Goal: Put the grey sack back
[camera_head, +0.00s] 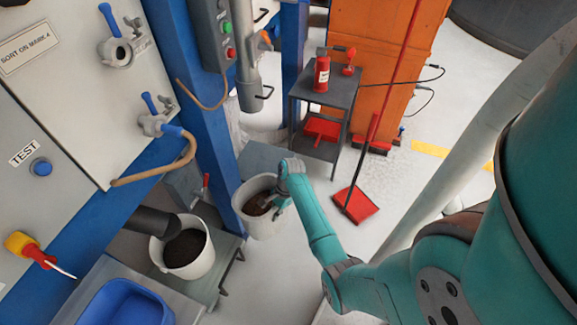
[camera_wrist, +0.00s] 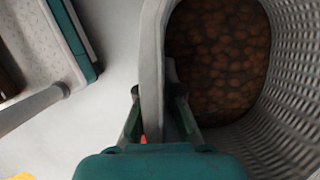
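The grey sack (camera_head: 262,226) is an open, upright container with a pale grey, ribbed or woven wall and brown lumpy contents. It shows near the middle of the head view, and its inner wall (camera_wrist: 285,120) fills the right of the wrist view. My gripper (camera_head: 283,203) is at the sack's right rim in the head view. In the wrist view my gripper (camera_wrist: 154,98) has one finger outside and one inside the rim, and both look pressed against it. The sack's underside is hidden, so I cannot tell whether it rests on anything.
A white bucket (camera_head: 200,262) with dark contents stands left under a dark spout (camera_head: 150,222). A blue tray (camera_head: 125,302) is at the lower left. A grey platform (camera_head: 262,158) lies behind the sack. A red dustpan (camera_head: 355,203) is right.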

